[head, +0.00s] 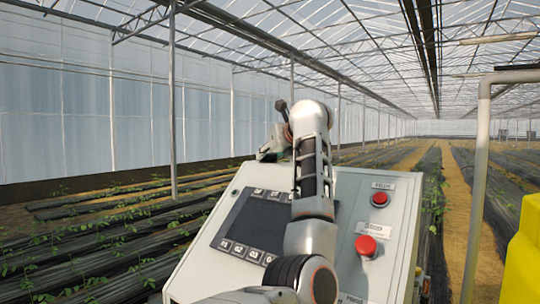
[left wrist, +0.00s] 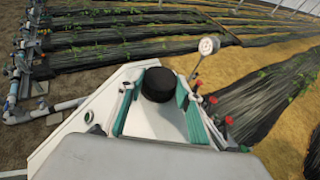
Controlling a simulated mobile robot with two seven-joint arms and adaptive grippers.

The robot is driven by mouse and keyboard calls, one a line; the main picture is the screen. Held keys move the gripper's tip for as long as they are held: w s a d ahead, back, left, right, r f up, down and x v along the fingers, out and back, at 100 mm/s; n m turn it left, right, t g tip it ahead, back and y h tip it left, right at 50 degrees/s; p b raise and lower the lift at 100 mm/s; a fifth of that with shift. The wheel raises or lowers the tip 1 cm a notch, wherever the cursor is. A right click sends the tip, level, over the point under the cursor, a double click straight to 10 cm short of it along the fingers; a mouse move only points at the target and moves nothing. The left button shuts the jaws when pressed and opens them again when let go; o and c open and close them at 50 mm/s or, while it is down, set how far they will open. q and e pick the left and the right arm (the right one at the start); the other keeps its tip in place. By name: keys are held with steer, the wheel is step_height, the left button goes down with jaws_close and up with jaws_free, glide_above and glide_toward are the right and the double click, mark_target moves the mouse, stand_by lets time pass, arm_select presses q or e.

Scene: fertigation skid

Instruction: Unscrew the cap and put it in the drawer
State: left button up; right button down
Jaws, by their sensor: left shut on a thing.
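A round black cap (left wrist: 159,84) sits between the teal-padded fingers of my left gripper (left wrist: 157,92) in the left wrist view, and the gripper is shut on it. What is under the cap is hidden, so I cannot tell whether it is still seated on a thread. In the head view my left arm reaches over the control cabinet (head: 345,210), and the left gripper (head: 270,147) is just past its top edge, mostly hidden by the wrist. The cap does not show clearly there. No drawer is in view. My right gripper is not in view.
The cabinet face carries a dark screen (head: 262,222) and a red stop button (head: 366,245). A round white gauge (left wrist: 208,46) stands close beyond the gripper. Pipes with valves (left wrist: 20,75) lie at left. A yellow tank (head: 525,255) and grey post (head: 478,180) stand at right.

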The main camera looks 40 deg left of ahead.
arm_select(q)
steer(key=shift+w+f+n+g+y, duration=0.15)
steer(key=shift+n+g+y, duration=0.1)
steer(key=shift+n+g, duration=0.55)
steer(key=shift+w+r+n+g+y, duration=0.1)
steer(key=shift+n+g+y, duration=0.15)
steer(key=shift+n+g, duration=0.5)
steer(key=shift+d, duration=0.1)
steer(key=o, duration=0.9)
steer(key=shift+r, duration=2.25)
